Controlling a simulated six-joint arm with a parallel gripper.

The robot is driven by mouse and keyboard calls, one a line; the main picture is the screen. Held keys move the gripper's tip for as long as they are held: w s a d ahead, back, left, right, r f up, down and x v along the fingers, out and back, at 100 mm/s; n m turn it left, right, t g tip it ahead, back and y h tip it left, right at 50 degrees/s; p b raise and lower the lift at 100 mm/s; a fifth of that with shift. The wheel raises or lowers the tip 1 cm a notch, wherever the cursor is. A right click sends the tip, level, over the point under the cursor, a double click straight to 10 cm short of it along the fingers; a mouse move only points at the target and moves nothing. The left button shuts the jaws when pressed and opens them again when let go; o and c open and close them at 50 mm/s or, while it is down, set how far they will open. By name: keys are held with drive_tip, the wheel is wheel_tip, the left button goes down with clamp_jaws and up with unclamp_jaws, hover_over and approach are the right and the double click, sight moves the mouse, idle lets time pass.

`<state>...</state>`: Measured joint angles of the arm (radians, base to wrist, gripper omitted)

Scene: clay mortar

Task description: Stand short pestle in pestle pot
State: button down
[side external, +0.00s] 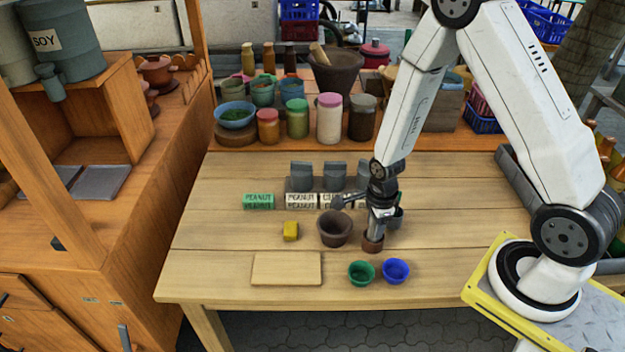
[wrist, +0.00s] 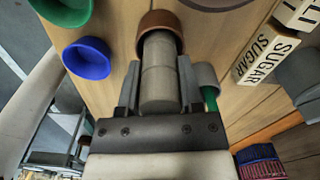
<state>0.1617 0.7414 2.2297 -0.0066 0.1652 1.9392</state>
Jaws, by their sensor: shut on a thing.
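My gripper (side external: 376,226) points down over the pestle pot, and its fingers (wrist: 159,85) are shut on the short pestle (wrist: 158,62), a pale grey-brown cylinder. The pestle pot (side external: 373,246) is a small brown cup on the table; it also shows at the top of the wrist view (wrist: 160,17). In the wrist view the pestle's far end lies within the pot's rim. I cannot tell whether it touches the pot's floor. In the side view my gripper mostly hides the pestle, which looks about upright.
The brown mortar (side external: 335,229) stands just left of the pot. A green bowl (side external: 361,272) and a blue bowl (side external: 396,270) stand in front. A grey cup (side external: 396,218) is close behind.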

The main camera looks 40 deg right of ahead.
drive_tip(key=shift+c, duration=0.8)
unclamp_jaws()
drive_tip(key=shift+r, duration=0.1)
drive_tip(key=shift+r, duration=3.8)
